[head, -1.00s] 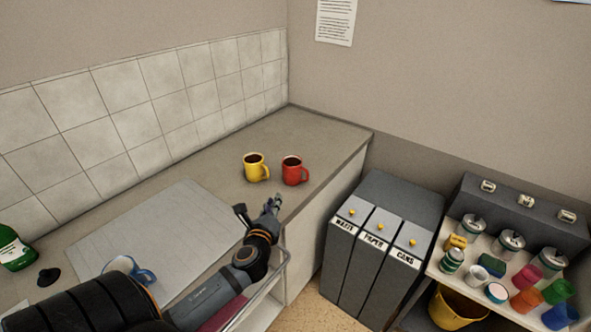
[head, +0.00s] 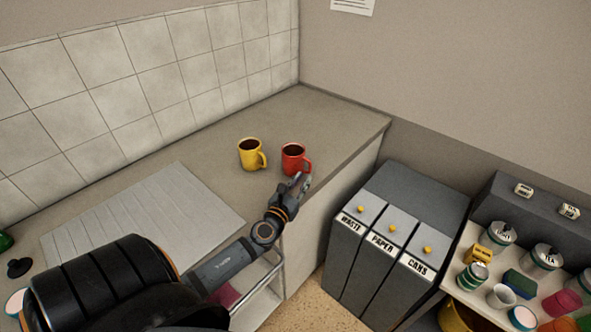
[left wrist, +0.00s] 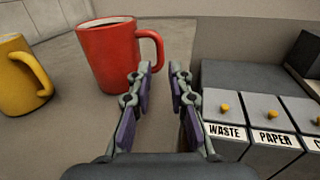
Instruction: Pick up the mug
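A red mug (head: 293,157) with dark contents stands upright on the counter near its front edge, its handle toward the right. A yellow mug (head: 249,155) with dark contents stands upright just left of it. My left gripper (head: 301,182) is just in front of the red mug. In the left wrist view, my left gripper (left wrist: 159,82) is open, with nothing between its fingers. There the red mug (left wrist: 106,56) is beyond the fingertips and a little left, its handle straight ahead of them. The yellow mug (left wrist: 16,78) is at the far left. My right gripper is out of view.
A ribbed drainer board (head: 140,222) lies on the counter (head: 318,112) at the left. Grey waste, paper and cans bins (head: 392,235) stand beyond the counter's right edge. A shelf at the right holds tins and cups. The counter behind the mugs is clear.

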